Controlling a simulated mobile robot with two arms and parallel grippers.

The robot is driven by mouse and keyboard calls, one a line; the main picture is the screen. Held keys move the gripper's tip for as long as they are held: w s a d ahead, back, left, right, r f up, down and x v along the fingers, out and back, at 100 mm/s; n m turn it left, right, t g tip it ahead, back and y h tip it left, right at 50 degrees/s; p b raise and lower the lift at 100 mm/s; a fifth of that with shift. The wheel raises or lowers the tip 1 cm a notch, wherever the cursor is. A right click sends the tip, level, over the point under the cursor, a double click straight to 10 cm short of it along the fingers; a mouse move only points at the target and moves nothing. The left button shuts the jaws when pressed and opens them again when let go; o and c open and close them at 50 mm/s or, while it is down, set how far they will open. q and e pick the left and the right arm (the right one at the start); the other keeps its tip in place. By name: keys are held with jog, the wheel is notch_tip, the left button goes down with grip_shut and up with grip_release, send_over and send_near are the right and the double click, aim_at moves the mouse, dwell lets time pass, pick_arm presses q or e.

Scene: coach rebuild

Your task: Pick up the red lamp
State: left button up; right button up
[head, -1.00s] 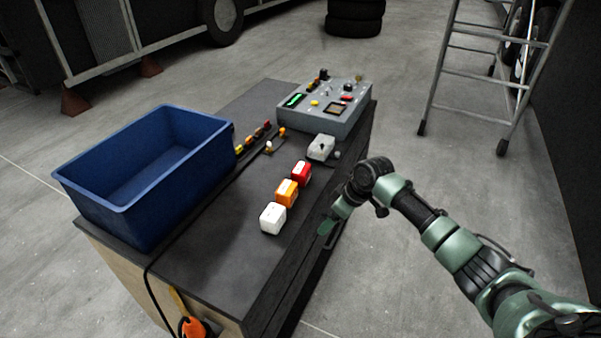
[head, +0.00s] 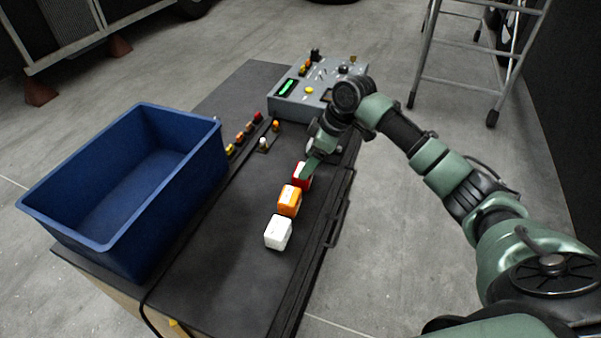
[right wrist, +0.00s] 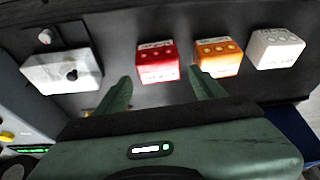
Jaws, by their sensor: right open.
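The red lamp (head: 301,172) stands on the dark bench top, at the far end of a row with the orange lamp (head: 289,201) and the white lamp (head: 278,233). My right gripper (head: 309,170) is right at the red lamp in the head view and partly covers it. In the right wrist view my right gripper (right wrist: 160,88) is open and empty. The red lamp (right wrist: 157,62) lies just beyond and between its two fingertips. The orange lamp (right wrist: 217,58) is just beyond the right-hand finger. My left gripper is not in view.
A blue crate (head: 205,165) stands on the left of the bench. A grey control box (head: 300,108) stands at the far end. A grey switch box (right wrist: 62,72) is left of the red lamp in the wrist view. Small coloured parts (head: 247,131) line the middle.

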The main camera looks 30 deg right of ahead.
aim_at(304, 185)
jog(key=shift+p+x, duration=0.5)
jog(key=shift+x, duration=0.55)
jog(key=x, duration=0.2)
jog(key=shift+w+a+f, duration=0.1)
jog(key=shift+w+f, duration=0.05)
jog(key=shift+f, duration=0.15)
jog(key=shift+w+f, duration=0.15)
jog(key=shift+f, duration=0.1)
jog(key=c, duration=1.2)
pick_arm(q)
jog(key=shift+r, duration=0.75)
pick_arm(e)
jog(key=shift+c, duration=0.2)
